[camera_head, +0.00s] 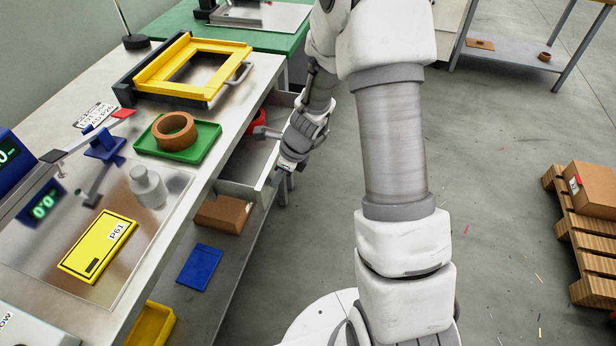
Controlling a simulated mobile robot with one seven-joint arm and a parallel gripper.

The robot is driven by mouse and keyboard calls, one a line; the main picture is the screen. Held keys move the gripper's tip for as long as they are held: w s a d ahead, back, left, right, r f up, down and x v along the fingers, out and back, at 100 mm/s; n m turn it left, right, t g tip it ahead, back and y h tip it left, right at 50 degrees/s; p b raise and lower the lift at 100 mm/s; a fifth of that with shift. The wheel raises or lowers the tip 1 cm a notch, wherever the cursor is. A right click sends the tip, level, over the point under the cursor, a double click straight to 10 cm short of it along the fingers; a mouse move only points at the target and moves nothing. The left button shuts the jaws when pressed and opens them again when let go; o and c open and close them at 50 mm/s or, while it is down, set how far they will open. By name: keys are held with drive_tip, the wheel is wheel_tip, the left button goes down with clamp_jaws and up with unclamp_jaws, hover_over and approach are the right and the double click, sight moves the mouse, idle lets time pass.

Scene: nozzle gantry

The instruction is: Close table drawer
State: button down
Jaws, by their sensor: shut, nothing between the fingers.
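The table drawer (238,189) is pulled out from under the front edge of the grey worktable (212,172). Its pale walls and grey inside show. A red item (257,119) is at its far end, partly hidden. My gripper (284,176) is shut and empty, low by the outer front of the drawer. I cannot tell whether it touches the drawer front. My wrist and forearm hide part of the drawer's far end.
On the table are a green tray (206,147) with a brown ring (174,130), a yellow frame (150,75) and a grey weight (147,184). A cardboard box (222,213) and blue plate (199,267) sit on the lower shelf. Open floor lies right; a pallet (580,237) stands far right.

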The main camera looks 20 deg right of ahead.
drive_tip(key=w+a+p, duration=0.2)
drive_tip(key=a, duration=0.1)
drive_tip(key=w+a+p, duration=0.1)
drive_tip(key=w+a, duration=0.1)
drive_tip(key=a, duration=0.2)
drive_tip(key=w+a+p, duration=0.2)
drive_tip(key=w+a, duration=0.1)
drive_tip(key=shift+a+p, duration=0.3)
drive_tip(key=shift+w+r, duration=0.1)
